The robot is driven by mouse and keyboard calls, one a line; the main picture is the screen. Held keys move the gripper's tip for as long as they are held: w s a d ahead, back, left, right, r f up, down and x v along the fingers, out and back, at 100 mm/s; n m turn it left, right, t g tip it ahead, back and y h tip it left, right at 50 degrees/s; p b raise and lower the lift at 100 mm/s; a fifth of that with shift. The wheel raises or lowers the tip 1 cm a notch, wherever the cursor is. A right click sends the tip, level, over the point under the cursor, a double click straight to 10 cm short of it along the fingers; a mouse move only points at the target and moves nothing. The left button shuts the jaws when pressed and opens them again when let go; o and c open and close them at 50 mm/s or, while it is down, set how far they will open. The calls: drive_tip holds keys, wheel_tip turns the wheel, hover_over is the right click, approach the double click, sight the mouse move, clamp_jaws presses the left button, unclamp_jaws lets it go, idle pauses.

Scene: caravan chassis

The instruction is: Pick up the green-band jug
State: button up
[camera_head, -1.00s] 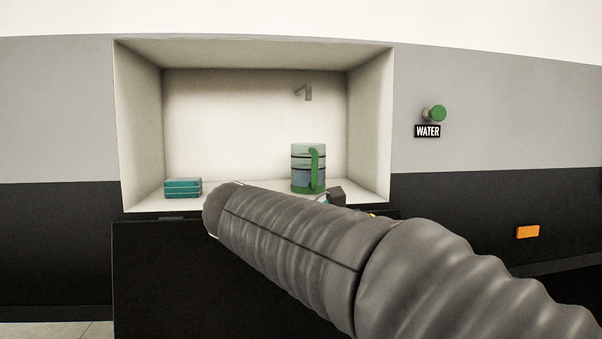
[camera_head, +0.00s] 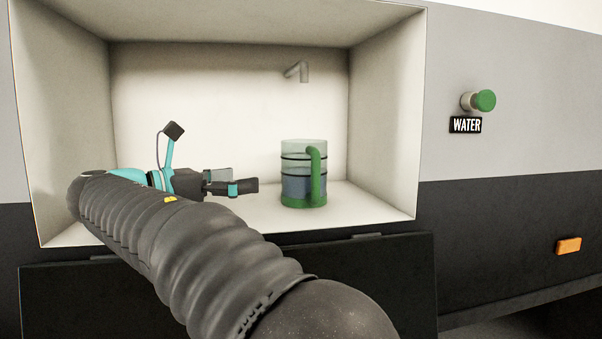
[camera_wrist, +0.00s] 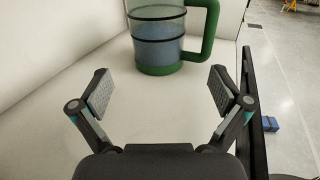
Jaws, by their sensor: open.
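The green-band jug (camera_head: 297,172) stands upright on the floor of the white alcove, right of its middle. It is clear with dark rings, a green base, a green handle on its right side and bluish contents low down. In the wrist view the jug (camera_wrist: 158,38) is ahead of my gripper, its top cut off by the frame. My gripper (camera_wrist: 160,92) is open and empty, with the jug beyond the gap between its fingers. In the head view my gripper (camera_head: 245,182) is inside the alcove, left of the jug and apart from it.
A grey spout (camera_head: 297,71) sticks out of the alcove's back wall above the jug. A green knob (camera_head: 485,100) and a WATER label (camera_head: 466,125) are on the wall to the right. The alcove's right wall (camera_head: 385,125) stands beyond the jug. Alcove floor between gripper and jug is clear.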

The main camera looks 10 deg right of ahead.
sight(287, 172)
drive_tip(key=shift+w+d, duration=0.25)
drive_tip(key=shift+w, duration=0.05)
drive_tip(key=x, duration=0.7)
drive_tip(key=shift+d+r+b, duration=0.1)
drive_tip(key=shift+d+b, duration=0.2)
drive_tip(key=shift+d, duration=0.1)
drive_tip(key=shift+r+x, duration=0.15)
drive_tip(key=shift+x, duration=1.2)
drive_tip(key=shift+r+x, duration=0.2)
drive_tip(key=shift+x, duration=1.2)
drive_tip(key=c, duration=1.4)
drive_tip(key=shift+c, duration=0.2)
drive_tip(key=shift+a+r, duration=0.1)
drive_tip(key=shift+r, duration=0.05)
drive_tip(key=shift+w+r+p, duration=0.1)
drive_tip(key=shift+r+p, duration=0.35)
drive_tip(key=shift+r, duration=1.65)
drive_tip(key=s+d+r, duration=0.6)
drive_tip(key=s+d, duration=0.1)
drive_tip(key=d, duration=0.2)
drive_tip(key=shift+r, duration=0.25)
